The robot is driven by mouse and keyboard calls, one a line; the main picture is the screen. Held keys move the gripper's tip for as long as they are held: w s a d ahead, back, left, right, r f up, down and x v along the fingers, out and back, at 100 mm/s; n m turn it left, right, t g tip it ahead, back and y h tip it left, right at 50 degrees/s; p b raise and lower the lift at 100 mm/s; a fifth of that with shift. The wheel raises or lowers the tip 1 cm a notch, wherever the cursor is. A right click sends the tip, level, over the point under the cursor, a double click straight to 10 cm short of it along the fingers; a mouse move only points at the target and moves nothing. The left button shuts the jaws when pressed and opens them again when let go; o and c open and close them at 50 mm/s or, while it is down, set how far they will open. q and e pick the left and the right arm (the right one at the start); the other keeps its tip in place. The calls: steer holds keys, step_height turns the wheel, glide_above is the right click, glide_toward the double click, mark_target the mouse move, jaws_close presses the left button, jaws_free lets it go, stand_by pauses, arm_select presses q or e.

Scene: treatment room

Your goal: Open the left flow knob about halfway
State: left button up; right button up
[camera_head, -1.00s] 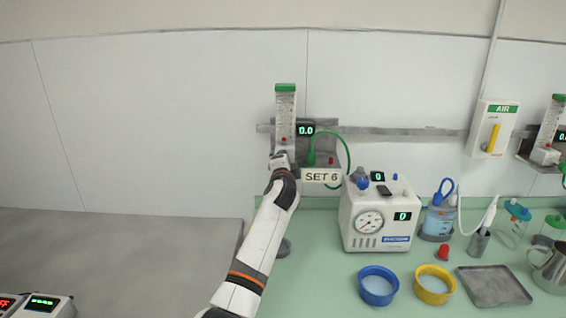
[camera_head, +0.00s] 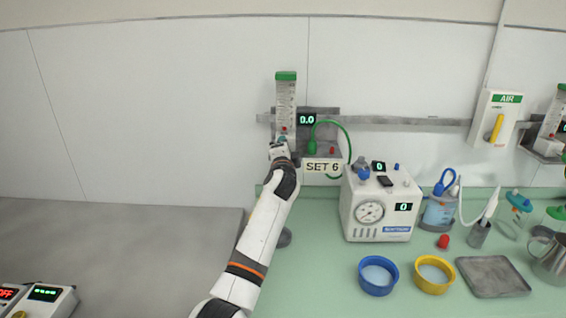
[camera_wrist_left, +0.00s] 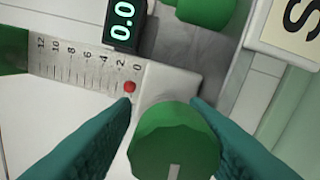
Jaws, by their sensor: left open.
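The left flowmeter (camera_head: 286,105) hangs on the wall rail, with a green cap and a clear scale tube. Its display (camera_head: 307,120) reads 0.0, and the red ball (camera_wrist_left: 129,87) sits near the 0 end of the scale. The green flow knob (camera_wrist_left: 174,142) fills the lower middle of the left wrist view, with a pale mark on its face. My left gripper (camera_wrist_left: 165,125) is open, with one teal finger on each side of the knob. I cannot tell whether the fingers touch it. In the head view my left gripper (camera_head: 279,146) hides the knob.
A SET 6 sign (camera_head: 322,167) and a green hose (camera_head: 347,140) are just right of the flowmeter. A white suction unit (camera_head: 372,215), blue bowl (camera_head: 378,287), yellow bowl (camera_head: 434,286) and metal tray (camera_head: 493,276) stand on the green counter. A second flowmeter (camera_head: 551,122) is at far right.

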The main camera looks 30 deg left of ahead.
arm_select(q)
steer(key=shift+s+d+f+p, duration=0.15)
steer(key=shift+d+f+p, duration=0.3)
steer(key=shift+f, duration=0.5)
steer(key=shift+s+d+f+h+p, duration=0.2)
steer(key=shift+f+h+p, duration=0.05)
steer(key=shift+h+p, duration=0.05)
steer(key=shift+s+d+f+p, duration=0.1)
steer(key=shift+s+d+p, duration=0.2)
steer(key=shift+s+p, duration=0.1)
steer(key=r+p+v, duration=0.2)
steer(key=p+v, duration=0.1)
steer(key=v, duration=0.8)
steer(key=shift+s+r+p, duration=0.25)
steer(key=shift+s+p, duration=0.15)
steer(key=shift+s, duration=0.05)
arm_select(e)
step_height(320, 180, up, 6)
steer(key=shift+s+a+r, duration=0.15)
steer(key=shift+s+r, duration=0.1)
